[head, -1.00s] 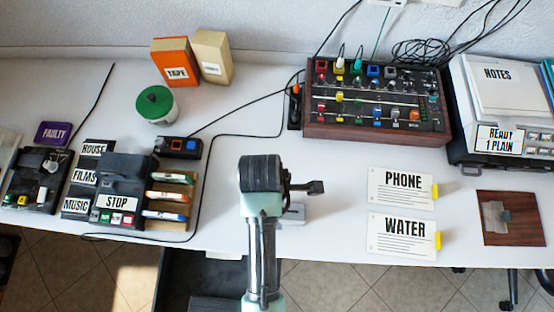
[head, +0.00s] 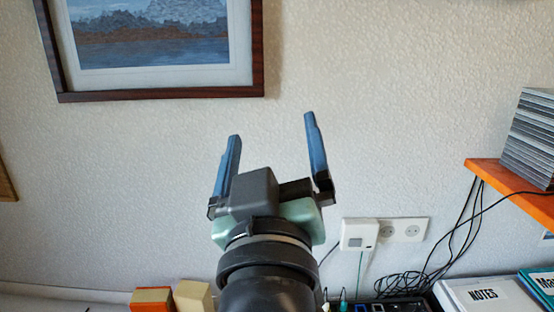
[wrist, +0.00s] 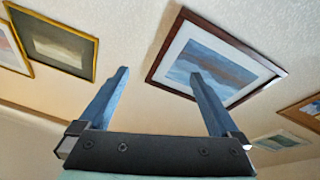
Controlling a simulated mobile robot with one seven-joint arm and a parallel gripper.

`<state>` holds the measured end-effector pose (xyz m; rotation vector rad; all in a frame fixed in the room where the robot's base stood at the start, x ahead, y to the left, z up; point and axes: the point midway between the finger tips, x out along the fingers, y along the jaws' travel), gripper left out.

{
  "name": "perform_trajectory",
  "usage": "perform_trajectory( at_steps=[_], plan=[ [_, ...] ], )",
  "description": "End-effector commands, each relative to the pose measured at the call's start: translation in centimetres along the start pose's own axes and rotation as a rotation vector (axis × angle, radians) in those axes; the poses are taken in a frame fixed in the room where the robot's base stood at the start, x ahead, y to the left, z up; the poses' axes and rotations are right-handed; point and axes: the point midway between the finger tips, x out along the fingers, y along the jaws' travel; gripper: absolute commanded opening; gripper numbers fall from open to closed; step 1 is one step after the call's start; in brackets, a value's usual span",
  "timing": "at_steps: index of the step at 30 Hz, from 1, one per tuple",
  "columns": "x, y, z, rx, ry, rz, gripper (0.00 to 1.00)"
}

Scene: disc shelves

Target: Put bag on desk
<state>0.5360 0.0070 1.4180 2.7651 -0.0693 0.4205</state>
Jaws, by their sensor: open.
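My gripper (head: 270,130) is raised in front of the textured wall in the head view, its two blue fingers spread apart with nothing between them. In the wrist view my gripper (wrist: 160,80) is also open and empty, facing up toward the wall and its pictures. No bag shows in either current view. Only the back strip of the desk (head: 70,297) shows at the bottom of the head view.
A framed landscape (head: 262,50) hangs on the wall. An orange shelf (head: 500,182) with a stack of discs (head: 530,140) juts out at right. Orange (head: 152,299) and cream (head: 193,296) boxes, cables and a NOTES binder (head: 485,294) sit along the desk's back.

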Motion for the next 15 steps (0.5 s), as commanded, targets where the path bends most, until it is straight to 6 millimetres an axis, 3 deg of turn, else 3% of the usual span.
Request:
perform_trajectory(
  at_steps=[1, 3, 6, 10, 15],
  plan=[
    [-0.7, 1.7, -4.2, 0.080, 0.126, 0.039, 0.98],
    [-1.9, 3.4, -8.5, 0.178, 0.267, 0.069, 0.98],
    [-3.7, 5.2, -12.6, 0.275, 0.414, 0.088, 0.98],
    [-5.0, 6.1, -14.9, 0.333, 0.502, 0.091, 0.98],
    [-5.2, 6.2, -15.1, 0.342, 0.511, 0.090, 0.98]
  ],
)
